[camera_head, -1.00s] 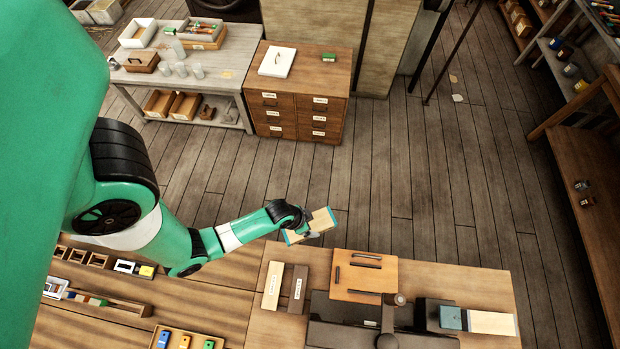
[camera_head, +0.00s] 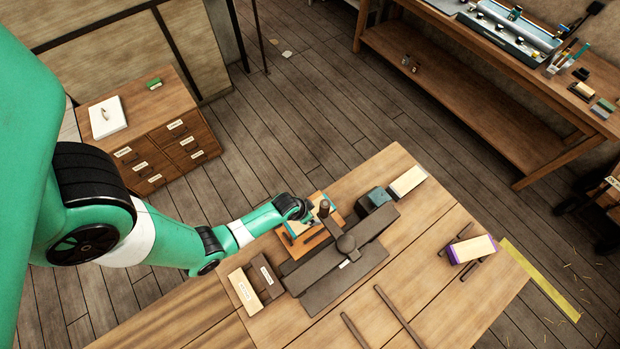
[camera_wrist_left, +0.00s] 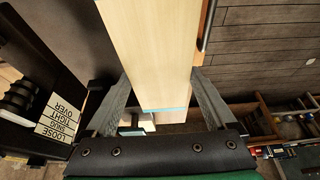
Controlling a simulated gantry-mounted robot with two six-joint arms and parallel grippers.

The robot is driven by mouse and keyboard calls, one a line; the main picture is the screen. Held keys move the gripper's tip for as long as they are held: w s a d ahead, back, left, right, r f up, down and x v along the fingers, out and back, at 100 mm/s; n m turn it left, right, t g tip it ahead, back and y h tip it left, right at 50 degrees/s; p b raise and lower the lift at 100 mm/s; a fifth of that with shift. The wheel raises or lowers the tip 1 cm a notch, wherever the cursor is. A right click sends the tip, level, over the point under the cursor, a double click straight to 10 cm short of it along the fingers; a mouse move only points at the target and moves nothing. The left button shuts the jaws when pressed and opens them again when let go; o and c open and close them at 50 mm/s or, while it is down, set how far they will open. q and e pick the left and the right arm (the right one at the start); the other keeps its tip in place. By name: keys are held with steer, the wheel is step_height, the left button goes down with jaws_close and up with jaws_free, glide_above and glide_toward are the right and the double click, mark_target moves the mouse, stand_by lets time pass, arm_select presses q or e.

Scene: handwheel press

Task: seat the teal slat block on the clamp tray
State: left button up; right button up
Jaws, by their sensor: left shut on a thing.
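My left gripper (camera_head: 304,214) is shut on the teal slat block (camera_head: 322,200), a pale wooden block with teal ends, partly hidden by the gripper in the head view. In the left wrist view the block (camera_wrist_left: 152,50) runs lengthwise between the two fingers, with a teal edge near the palm. The gripper is over the far side of the press. An orange-brown board with dark bars (camera_head: 300,244), which looks like the clamp tray, lies below it, partly covered by the arm. I cannot tell whether the block touches it. My right gripper is not in view.
A purple-ended block (camera_head: 471,249) lies at the right on dark rails. Two labelled blocks lie at the left. The workbench (camera_head: 430,225) has free room right of the press.

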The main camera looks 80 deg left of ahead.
arm_select(q)
step_height(320, 180, down, 7)
steer(key=b, duration=0.6)
steer(key=shift+r, duration=0.2)
steer(key=shift+r, duration=0.1)
stand_by(0.9)
steer(key=shift+f+b, duration=0.75)
steer(key=shift+f, duration=0.35)
steer(key=o, duration=1.4)
steer(key=p+v, duration=0.8)
steer(key=v, duration=0.3)
steer(key=shift+s+r, duration=0.15)
steer(key=shift+r, duration=0.15)
